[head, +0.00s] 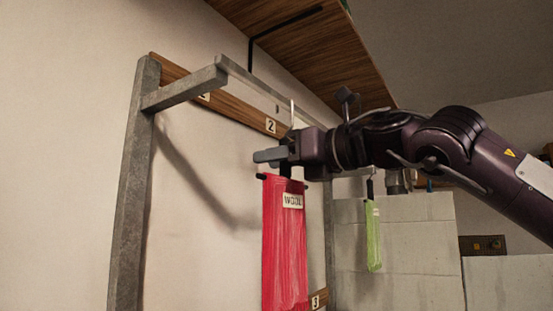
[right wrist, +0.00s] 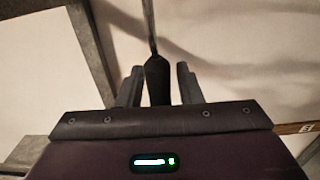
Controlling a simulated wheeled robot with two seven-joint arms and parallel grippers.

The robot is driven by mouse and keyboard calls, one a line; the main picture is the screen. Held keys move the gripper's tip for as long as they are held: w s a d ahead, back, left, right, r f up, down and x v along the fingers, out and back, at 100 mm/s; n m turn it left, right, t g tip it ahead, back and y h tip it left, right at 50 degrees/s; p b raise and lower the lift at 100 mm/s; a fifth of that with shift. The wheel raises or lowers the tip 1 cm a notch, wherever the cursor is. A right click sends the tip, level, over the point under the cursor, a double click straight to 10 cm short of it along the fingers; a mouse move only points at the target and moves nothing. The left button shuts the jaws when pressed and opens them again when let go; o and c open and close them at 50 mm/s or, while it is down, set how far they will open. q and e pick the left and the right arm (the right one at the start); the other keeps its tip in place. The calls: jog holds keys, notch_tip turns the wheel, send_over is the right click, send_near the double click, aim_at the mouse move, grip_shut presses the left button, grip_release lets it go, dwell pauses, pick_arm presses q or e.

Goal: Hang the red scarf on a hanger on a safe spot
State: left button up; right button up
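The red scarf (head: 284,245) hangs straight down from a dark hanger in the head view, with a "WOOL" label near its top. A thin pale stem (head: 292,112) rises above the hanger near the grey rail (head: 250,83); I cannot tell whether its hook rests on the rail. My right gripper (head: 270,156) is at the top of the hanger. In the right wrist view, the hanger's dark neck (right wrist: 157,80) stands between the two fingers, with a narrow gap visible on at least the right side. My left gripper is not in view.
A grey post (head: 133,190) and crossbar (head: 185,88) frame the left. A wooden board with number plate 2 (head: 271,126) runs along the wall; plate 3 (head: 316,302) is lower. A wooden shelf (head: 310,45) overhangs. A green scarf (head: 373,238) hangs at right before pale blocks (head: 420,255).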

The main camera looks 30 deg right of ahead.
jog(key=shift+o, duration=0.7)
jog(key=b+v, duration=0.3)
jog(key=v, duration=0.5)
jog(key=shift+b, duration=0.4)
jog(key=shift+w, duration=0.15)
